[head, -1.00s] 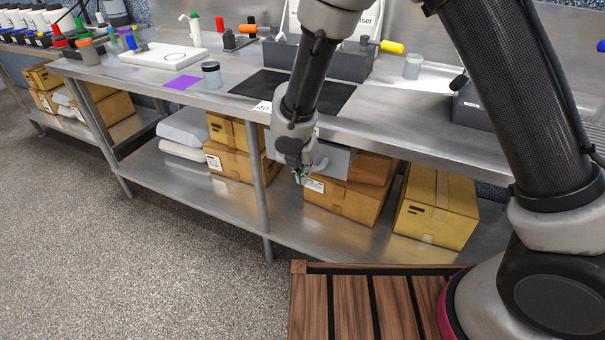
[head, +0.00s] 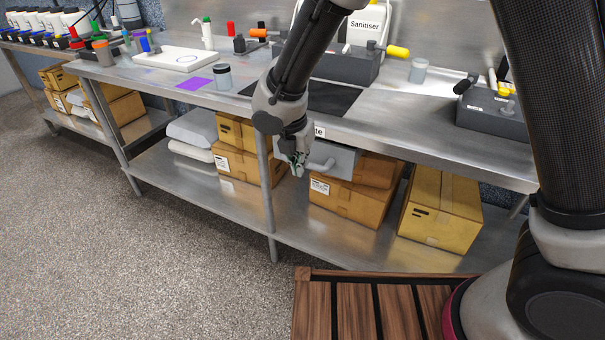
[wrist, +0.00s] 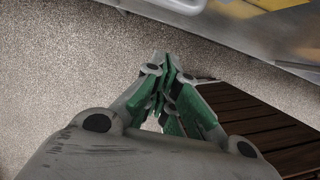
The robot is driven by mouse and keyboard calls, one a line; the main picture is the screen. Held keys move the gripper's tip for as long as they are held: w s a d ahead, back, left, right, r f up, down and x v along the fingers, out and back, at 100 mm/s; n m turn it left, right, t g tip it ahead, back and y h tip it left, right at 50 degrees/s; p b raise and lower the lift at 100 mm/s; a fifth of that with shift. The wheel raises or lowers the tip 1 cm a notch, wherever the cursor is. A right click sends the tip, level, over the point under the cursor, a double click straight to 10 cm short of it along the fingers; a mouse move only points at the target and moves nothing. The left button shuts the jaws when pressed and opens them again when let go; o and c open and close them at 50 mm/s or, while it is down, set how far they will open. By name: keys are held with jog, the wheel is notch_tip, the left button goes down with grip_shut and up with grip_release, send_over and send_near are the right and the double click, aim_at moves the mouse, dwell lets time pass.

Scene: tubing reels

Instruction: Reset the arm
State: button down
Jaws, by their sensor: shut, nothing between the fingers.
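My gripper (head: 298,168) hangs at the end of my arm in front of the steel workbench, pointing down near the edge of the bench top. In the wrist view my gripper (wrist: 167,75) shows its green and grey fingers brought together. Nothing is between them. Speckled floor and the edge of the wooden slatted platform lie beyond the fingertips.
The steel bench (head: 400,130) carries a black mat (head: 335,98), a purple square (head: 194,83), a lidded jar (head: 222,76) and a sanitiser bottle (head: 366,28). A wooden slatted platform (head: 355,310) is in front. The floor at left is clear.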

jog(key=s+d+r+m, duration=0.6)
jog(key=d+m, duration=0.4)
jog(key=d, duration=0.3)
jog(key=s+d+r+m+t, duration=0.1)
jog(key=s+d+r+m, duration=0.5)
jog(key=d, duration=0.8)
jog(key=s+d+r+m+y, duration=0.1)
jog(key=s+d+r+m, duration=0.5)
jog(key=d+r+m, duration=0.5)
jog(key=d+m, duration=0.2)
jog(key=m, duration=0.2)
jog(key=shift+s+d+m+t, duration=0.3)
jog(key=shift+s+d+t, duration=0.05)
jog(key=shift+t, duration=0.05)
